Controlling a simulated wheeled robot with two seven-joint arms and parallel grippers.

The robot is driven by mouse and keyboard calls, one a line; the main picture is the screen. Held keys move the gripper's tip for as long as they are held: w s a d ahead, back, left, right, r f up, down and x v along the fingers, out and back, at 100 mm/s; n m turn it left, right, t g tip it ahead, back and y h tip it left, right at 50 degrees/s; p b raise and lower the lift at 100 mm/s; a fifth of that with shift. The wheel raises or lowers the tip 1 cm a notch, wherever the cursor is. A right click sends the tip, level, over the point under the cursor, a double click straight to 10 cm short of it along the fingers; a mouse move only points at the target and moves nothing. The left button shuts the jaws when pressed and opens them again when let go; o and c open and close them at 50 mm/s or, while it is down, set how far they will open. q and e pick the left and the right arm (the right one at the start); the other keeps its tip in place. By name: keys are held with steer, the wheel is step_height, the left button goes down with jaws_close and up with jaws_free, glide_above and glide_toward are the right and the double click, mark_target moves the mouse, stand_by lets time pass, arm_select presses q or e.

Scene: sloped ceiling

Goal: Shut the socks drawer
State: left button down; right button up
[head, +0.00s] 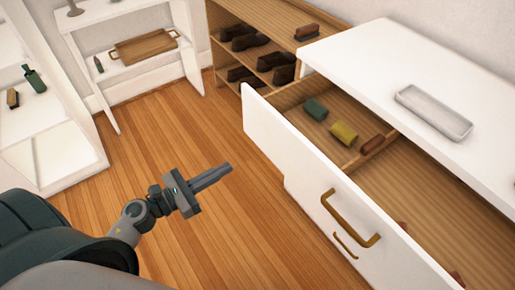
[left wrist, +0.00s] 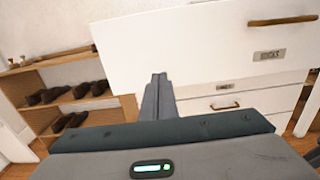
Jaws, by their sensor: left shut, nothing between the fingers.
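The socks drawer (head: 330,190) is the top drawer of a white dresser and stands pulled out, with a brass handle (head: 350,220) on its white front. Inside it lie rolled socks: a green roll (head: 315,109), a yellow roll (head: 343,133) and a brown roll (head: 372,144), beside a wooden divider. My left gripper (head: 228,168) is shut and empty, out in front of the drawer's far end and apart from it in the head view. In the left wrist view its fingers (left wrist: 158,80) point toward the drawer front (left wrist: 190,50). My right gripper is not in view.
A white tray (head: 434,110) lies on the dresser top. A wooden shoe rack (head: 229,60) with several dark shoes stands beyond the dresser. White shelves with a wooden tray (head: 145,47) stand at the back left. The wooden floor (head: 160,130) between is clear.

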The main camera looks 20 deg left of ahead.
mark_target(272, 143)
arm_select(q)
steer(key=shift+w+d, duration=0.1)
steer(key=shift+w, duration=0.05)
